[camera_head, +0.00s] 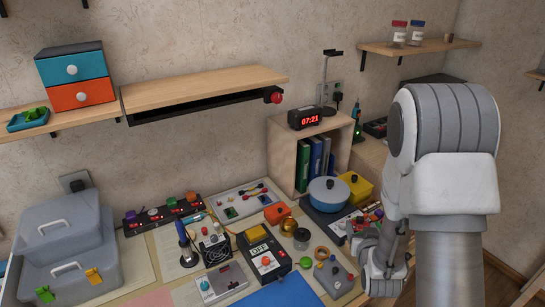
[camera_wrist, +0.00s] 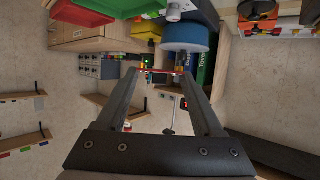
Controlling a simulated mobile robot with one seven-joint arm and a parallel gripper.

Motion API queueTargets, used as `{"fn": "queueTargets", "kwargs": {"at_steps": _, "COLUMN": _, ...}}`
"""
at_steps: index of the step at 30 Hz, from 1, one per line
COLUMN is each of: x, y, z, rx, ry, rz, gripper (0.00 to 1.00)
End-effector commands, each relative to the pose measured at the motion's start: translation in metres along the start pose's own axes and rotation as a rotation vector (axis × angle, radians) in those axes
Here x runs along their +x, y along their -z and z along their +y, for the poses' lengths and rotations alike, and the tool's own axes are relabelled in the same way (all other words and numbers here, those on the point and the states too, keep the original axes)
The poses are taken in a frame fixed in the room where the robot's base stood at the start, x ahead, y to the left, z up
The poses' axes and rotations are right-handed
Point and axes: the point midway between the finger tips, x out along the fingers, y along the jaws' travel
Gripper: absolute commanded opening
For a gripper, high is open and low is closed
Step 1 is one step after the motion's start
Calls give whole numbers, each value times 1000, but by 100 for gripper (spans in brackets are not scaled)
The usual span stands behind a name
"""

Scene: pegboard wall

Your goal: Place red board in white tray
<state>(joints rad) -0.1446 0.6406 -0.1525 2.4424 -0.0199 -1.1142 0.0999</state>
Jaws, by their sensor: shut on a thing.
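In the wrist view my gripper (camera_wrist: 163,75) is shut on a thin red board (camera_wrist: 162,70), which spans between the fingertips and is seen nearly edge-on. In the head view my arm comes down at the right, and I cannot make out the fingertips or the held board there. A white tray (camera_head: 226,196) lies on the bench against the wall, left of the open cabinet. It holds small red, yellow and green parts. My gripper is well to the right of it and apart from it.
A blue pot (camera_head: 328,190), a yellow box (camera_head: 356,187) and a wooden cabinet (camera_head: 282,150) with binders stand between my arm and the tray. A black meter (camera_head: 262,257) and an orange box (camera_head: 277,213) crowd the bench. A wooden shelf (camera_head: 205,88) overhangs the back.

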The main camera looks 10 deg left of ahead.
Motion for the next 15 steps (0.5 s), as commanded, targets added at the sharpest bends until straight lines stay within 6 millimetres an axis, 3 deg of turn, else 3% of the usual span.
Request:
{"fn": "queueTargets", "kwargs": {"at_steps": 5, "x": 26, "y": -6, "z": -28, "rx": -31, "ry": 75, "rz": 2, "gripper": 16}}
{"fn": "queueTargets", "kwargs": {"at_steps": 15, "x": 102, "y": -8, "z": -135, "rx": -150, "ry": 360, "rz": 5, "gripper": 16}}
